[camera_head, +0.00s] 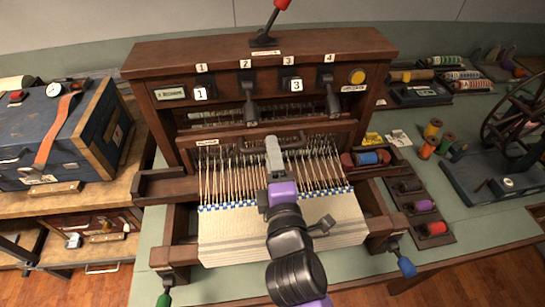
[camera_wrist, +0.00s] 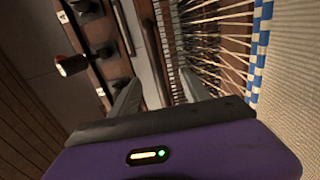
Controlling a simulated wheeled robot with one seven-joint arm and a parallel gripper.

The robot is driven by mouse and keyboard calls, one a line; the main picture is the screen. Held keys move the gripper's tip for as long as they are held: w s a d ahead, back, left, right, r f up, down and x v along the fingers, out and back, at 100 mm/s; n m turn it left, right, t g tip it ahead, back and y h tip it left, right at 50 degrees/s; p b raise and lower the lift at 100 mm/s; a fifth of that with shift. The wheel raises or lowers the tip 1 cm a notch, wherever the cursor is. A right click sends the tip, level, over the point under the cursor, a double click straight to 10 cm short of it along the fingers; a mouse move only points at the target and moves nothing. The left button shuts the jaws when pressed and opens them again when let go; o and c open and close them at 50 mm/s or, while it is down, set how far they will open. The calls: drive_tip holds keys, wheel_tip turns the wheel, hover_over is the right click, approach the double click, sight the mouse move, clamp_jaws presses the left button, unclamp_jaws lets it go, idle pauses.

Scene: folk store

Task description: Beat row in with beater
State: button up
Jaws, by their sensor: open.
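A brown wooden table loom stands in the middle of the head view. Its beater (camera_head: 228,145) is a wooden bar with a dark handle (camera_head: 290,136), set behind the pale warp threads (camera_head: 225,176). The woven cloth (camera_head: 228,232) lies in front, with a blue and white checked edge (camera_head: 230,206) that also shows in the wrist view (camera_wrist: 258,50). My gripper (camera_head: 273,150) is over the warp, just in front of the beater handle. In the wrist view, its two fingers (camera_wrist: 160,92) are apart with nothing held between them. My arm hides the middle of the cloth.
Levers (camera_head: 331,96) and a red-tipped lever (camera_head: 280,8) stand on the loom frame. A shuttle with blue thread (camera_head: 368,158) lies in a tray at right. Thread spools (camera_head: 432,128) and a spinning wheel (camera_head: 510,115) are further right. A blue chest (camera_head: 45,140) stands at left.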

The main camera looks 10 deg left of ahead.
drive_tip(key=v, duration=0.8)
idle(0.5)
idle(1.3)
drive_tip(key=s+d+f+m+g+h, duration=0.1)
drive_tip(key=s+d+f+m+h, duration=0.1)
drive_tip(key=s+d+m, duration=0.8)
drive_tip(key=s+d+f+m+g+h, duration=0.1)
drive_tip(key=s+d+f+m+h, duration=0.2)
drive_tip(key=s+d+m, duration=0.8)
drive_tip(key=s+d+f, duration=0.1)
drive_tip(key=s+d, duration=0.1)
drive_tip(key=s, duration=0.7)
drive_tip(key=shift+g, duration=0.3)
